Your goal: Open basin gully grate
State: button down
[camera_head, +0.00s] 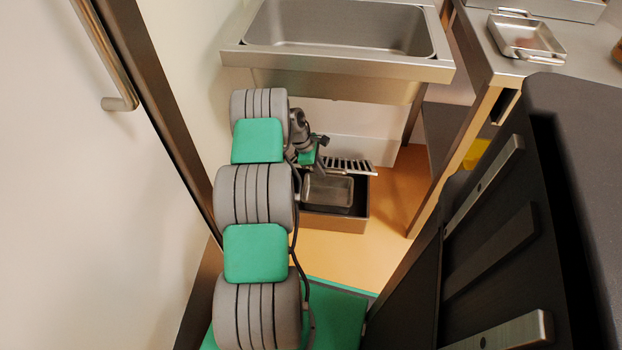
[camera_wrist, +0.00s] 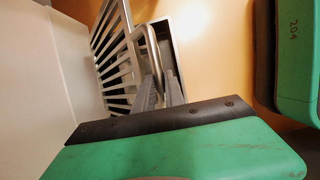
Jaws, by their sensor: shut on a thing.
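The gully grate (camera_head: 350,166), a slatted metal panel, is raised over the gully (camera_head: 334,224), a brown-sided box on the floor below the basin. A metal pan (camera_head: 328,190) shows inside the open gully. My gripper (camera_head: 318,166) is at the grate's left end, small and partly hidden by my wrist. The gully's metal rim (camera_wrist: 166,42) shows beside the grate.
The steel basin (camera_head: 340,58) hangs above the gully, close over my arm. A white wall and a door with a bar handle (camera_head: 120,104) are at left. A steel table (camera_head: 490,62) with a small tray (camera_head: 527,38) stands at right. Orange floor (camera_head: 390,205) is clear between.

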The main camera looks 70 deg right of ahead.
jog(key=shift+w+d+r, duration=0.2)
jog(key=shift+d, duration=0.25)
jog(key=c, duration=1.7)
grip_release()
jog(key=shift+f, duration=0.15)
jog(key=o, duration=0.3)
jog(key=shift+a, duration=0.2)
jog(key=shift+w+r, duration=0.1)
jog(key=shift+r, duration=0.3)
jog(key=w+a+p, duration=0.2)
jog(key=w+a, duration=0.1)
jog(key=w, duration=0.8)
jog(key=shift+w+a, duration=0.3)
jog(key=shift+a, duration=0.1)
jog(key=shift+r, duration=0.15)
jog(key=shift+c, duration=0.4)
